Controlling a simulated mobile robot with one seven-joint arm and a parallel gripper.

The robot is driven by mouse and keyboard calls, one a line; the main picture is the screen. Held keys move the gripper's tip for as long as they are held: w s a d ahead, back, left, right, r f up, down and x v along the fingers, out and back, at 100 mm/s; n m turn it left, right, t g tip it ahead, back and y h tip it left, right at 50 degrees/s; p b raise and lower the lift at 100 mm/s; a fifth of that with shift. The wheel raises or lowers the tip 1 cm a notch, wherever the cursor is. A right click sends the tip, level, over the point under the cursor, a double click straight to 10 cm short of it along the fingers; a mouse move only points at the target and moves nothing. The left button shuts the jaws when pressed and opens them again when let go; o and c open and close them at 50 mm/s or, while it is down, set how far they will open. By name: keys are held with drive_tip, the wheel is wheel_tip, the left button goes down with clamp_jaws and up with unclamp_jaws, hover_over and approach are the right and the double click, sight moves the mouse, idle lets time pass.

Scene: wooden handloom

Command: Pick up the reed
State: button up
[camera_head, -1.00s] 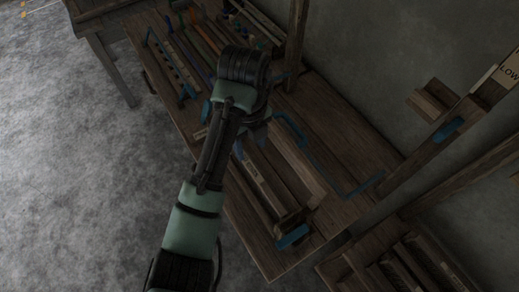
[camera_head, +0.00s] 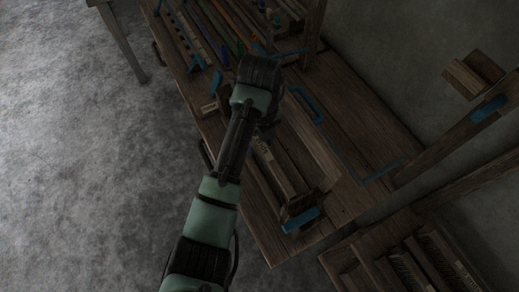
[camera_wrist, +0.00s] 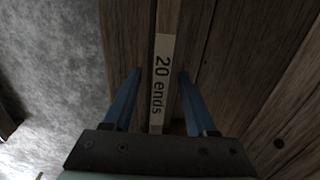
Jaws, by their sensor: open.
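A long wooden bar with a white label reading "20 ends" (camera_wrist: 161,78) runs up the middle of the wrist view; it looks like the reed. My gripper (camera_wrist: 159,74) is open, with one blue finger on each side of the labelled bar. Gaps show between the fingers and the bar, and I cannot tell how deep the fingertips reach. In the head view a long narrow wooden piece (camera_head: 276,172) lies on the bench below my wrist, probably the same bar. My arm hides its far part and my fingers there.
The wooden bench (camera_head: 350,112) carries blue-marked parts, including a blue piece (camera_head: 300,220) near its front end. Coloured strips (camera_head: 215,32) lie at the back left. A lower rack (camera_head: 410,258) stands at the lower right. Bare floor (camera_head: 75,150) is at left.

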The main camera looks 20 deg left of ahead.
drive_tip(key=shift+f, duration=1.25)
clamp_jaws()
